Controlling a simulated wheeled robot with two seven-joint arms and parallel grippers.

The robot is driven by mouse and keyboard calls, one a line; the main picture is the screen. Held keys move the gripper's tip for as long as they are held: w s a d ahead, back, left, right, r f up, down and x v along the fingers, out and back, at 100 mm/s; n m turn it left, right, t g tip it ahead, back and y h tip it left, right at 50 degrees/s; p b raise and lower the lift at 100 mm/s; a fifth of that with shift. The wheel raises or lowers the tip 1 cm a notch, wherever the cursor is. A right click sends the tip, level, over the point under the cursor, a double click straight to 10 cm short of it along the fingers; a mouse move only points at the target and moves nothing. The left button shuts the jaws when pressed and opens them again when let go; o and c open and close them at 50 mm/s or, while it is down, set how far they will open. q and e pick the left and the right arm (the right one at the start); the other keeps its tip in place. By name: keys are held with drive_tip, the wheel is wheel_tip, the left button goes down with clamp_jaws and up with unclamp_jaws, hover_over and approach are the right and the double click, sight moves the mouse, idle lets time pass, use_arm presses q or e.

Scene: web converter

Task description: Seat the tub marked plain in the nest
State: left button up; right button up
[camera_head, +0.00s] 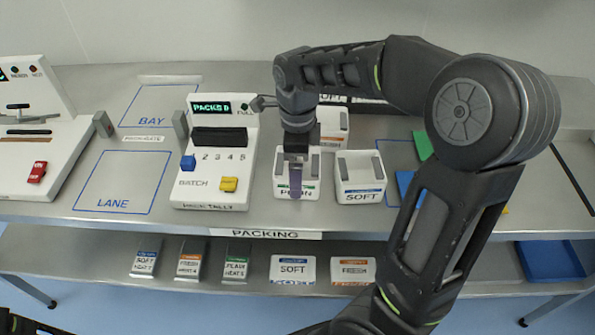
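The white tub marked plain (312,163), with a green-edged label, stands on the upper bench right of the pack tally machine. My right gripper (297,180) points down over it, and one finger covers part of its front label. The other finger is hidden, so I cannot tell whether the gripper is closed on the tub. A white tub marked soft (361,182) stands just to its right, and another white tub with an orange-edged label (333,128) is behind it. I cannot make out which thing is the nest. My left gripper is not in view.
The pack tally machine (205,187) has a blue button (188,162) and a yellow button (229,184). Outlined BAY (152,121) and LANE (115,195) areas are empty. A white machine (60,150) stands far left. Several labelled items, including a soft one (293,268), sit on the lower shelf.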

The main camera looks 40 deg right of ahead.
drive_tip(key=shift+f, duration=0.2)
drive_tip(key=shift+c, duration=0.2)
drive_tip(key=c, duration=1.1)
